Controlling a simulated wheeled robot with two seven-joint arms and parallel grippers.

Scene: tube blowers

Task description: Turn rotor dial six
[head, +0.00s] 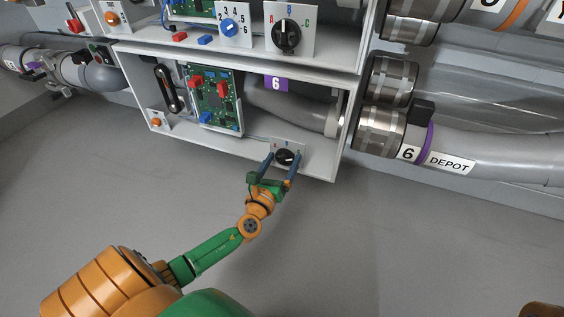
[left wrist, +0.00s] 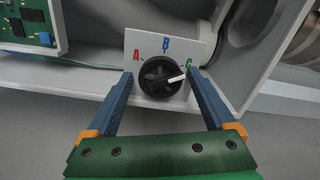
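The rotor dial of box six (head: 285,157) is a small black knob on a white plate at the box's lower front edge. In the left wrist view the dial (left wrist: 160,77) shows a white pointer aimed right, toward the green C. A red A stands at left and a blue B at top. My left gripper (head: 285,157) is open, with one blue finger on each side of the dial. The left wrist view shows the same gripper (left wrist: 160,85), its fingers apart from the knob. My right gripper is not in view.
The white box with purple label 6 (head: 276,83) holds a green circuit board (head: 213,97), a black handle (head: 167,89) and a grey tube. A larger dial (head: 287,36) sits above. A DEPOT pipe (head: 480,152) runs at right. The floor below is clear.

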